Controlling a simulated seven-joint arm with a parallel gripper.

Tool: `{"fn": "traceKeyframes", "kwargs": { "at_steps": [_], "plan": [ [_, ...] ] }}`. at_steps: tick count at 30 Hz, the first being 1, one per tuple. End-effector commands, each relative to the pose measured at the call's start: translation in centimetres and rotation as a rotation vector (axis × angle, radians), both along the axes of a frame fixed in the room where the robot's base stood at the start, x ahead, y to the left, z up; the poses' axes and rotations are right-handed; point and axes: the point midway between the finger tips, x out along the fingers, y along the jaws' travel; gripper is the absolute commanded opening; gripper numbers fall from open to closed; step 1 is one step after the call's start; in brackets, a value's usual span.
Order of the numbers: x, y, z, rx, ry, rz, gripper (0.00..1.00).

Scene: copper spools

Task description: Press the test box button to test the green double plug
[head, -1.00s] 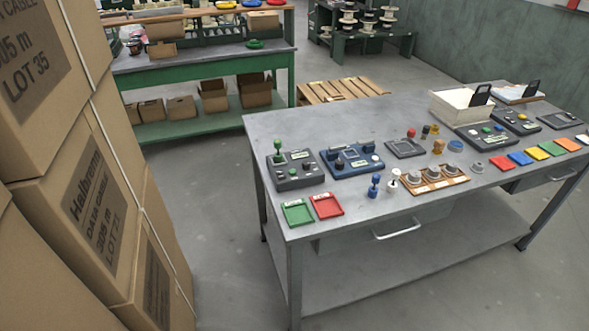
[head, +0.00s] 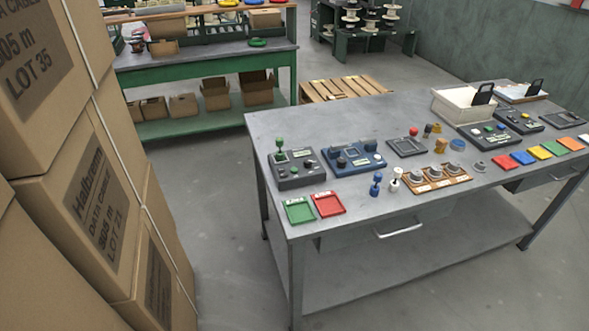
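The green double plug (head: 279,146) stands upright at the back left of a dark grey test box (head: 297,178) on the near left of the metal table. The box has a small display and several knobs or buttons on top; which one is the test button is too small to tell. A blue test box (head: 352,160) with dark knobs and a display stands right beside it. My gripper is not in view.
Green (head: 299,210) and red (head: 328,204) trays lie in front of the boxes. Blue and white plugs stand beside a wooden holder (head: 437,178). Coloured pads lie farther right. Stacked cartons (head: 97,200) fill the left side. The floor between cartons and table is clear.

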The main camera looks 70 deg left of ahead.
Motion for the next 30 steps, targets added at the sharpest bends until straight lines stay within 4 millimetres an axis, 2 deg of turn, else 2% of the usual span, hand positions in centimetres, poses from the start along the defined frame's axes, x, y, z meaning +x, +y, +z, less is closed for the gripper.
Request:
{"fn": "traceKeyframes", "kwargs": {
  "at_steps": [2,9,30],
  "plan": [
    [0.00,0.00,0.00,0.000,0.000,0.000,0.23],
    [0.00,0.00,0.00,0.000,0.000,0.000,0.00],
    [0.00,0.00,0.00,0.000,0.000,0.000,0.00]
  ]
}}
